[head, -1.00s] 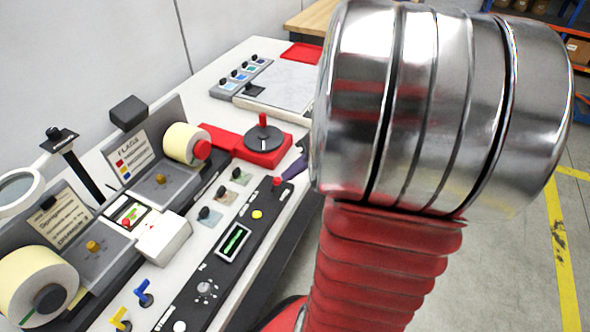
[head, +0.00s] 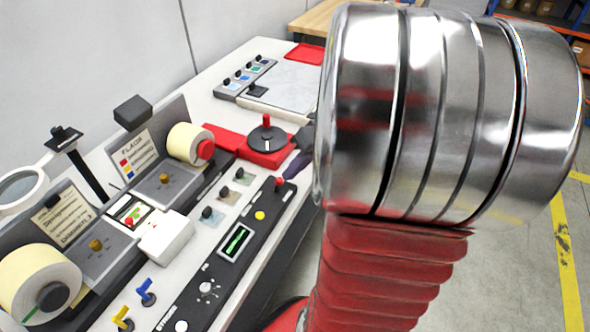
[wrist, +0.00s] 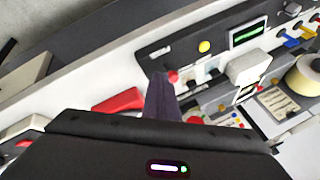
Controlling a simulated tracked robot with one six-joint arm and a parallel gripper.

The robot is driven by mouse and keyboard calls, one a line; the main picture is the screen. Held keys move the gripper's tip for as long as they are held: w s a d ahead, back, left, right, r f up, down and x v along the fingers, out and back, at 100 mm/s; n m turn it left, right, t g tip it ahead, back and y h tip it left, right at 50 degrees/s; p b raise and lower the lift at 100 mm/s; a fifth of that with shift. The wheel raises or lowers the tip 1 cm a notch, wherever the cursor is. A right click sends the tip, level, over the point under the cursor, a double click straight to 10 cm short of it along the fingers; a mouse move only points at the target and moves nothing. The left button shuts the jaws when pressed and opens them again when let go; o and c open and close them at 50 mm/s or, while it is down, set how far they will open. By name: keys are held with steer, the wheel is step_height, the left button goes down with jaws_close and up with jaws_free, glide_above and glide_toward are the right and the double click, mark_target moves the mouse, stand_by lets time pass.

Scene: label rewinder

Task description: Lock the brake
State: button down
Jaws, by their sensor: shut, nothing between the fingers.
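No readable label marks the brake. A red knob (head: 280,184) stands at the far end of the black control panel (head: 206,287); it also shows in the wrist view (wrist: 173,76). A blue lever (head: 146,291) and a yellow lever (head: 121,318) stand near the front. A red base (head: 265,156) carries a black disc with a red upright handle (head: 267,121). My gripper (head: 292,166) is shut and empty, partly hidden behind my arm. In the wrist view its purple fingers (wrist: 162,98) appear close to the red knob; contact cannot be told.
A yellow button (head: 260,215) and green display (head: 236,242) are on the panel. Label rolls (head: 188,142) (head: 36,284) and a white box (head: 167,238) stand to its left. A light tray (head: 287,84) lies at the back. Open floor is at the right.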

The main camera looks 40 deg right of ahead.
steer(key=shift+w+a+r+g+h, duration=0.15)
steer(key=shift+w+a+g+h, duration=0.1)
steer(key=shift+w+g, duration=0.35)
steer(key=shift+w+a+r+g+h, duration=0.15)
steer(key=shift+w+g+h, duration=0.2)
steer(key=shift+g, duration=0.4)
steer(key=shift+w+a+r+g+h, duration=0.15)
steer(key=shift+w+a+g+h, duration=0.05)
steer(key=shift+w+g, duration=0.4)
steer(key=shift+s+d, duration=0.1)
steer(key=shift+s, duration=0.1)
steer(key=shift+r, duration=0.15)
steer(key=shift+r, duration=0.65)
